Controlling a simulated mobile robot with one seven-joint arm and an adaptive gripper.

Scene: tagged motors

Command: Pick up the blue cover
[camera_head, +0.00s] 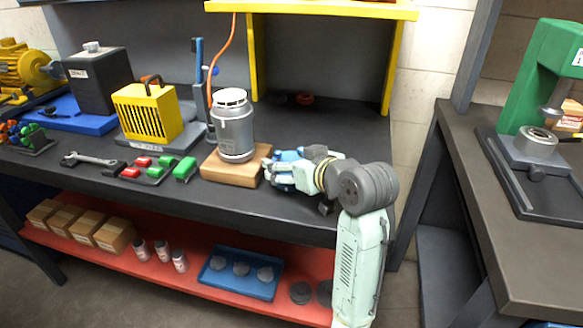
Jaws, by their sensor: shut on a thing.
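A blue piece that looks like the blue cover (287,156) shows at my gripper, on the workbench right of the grey motor. My gripper (274,170) reaches in from the right, low over the bench top, and is shut on the blue cover. The gripper and wrist hide most of the cover, so I cannot tell whether it touches the bench. The grey motor (234,128) stands upright on a wooden block (230,168), just left of my gripper.
The dark workbench (340,205) holds a yellow caged unit (147,112), a black box motor (98,80) and red and green parts (184,169). A yellow shelf (310,9) stands behind. A green press (540,85) is at right.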

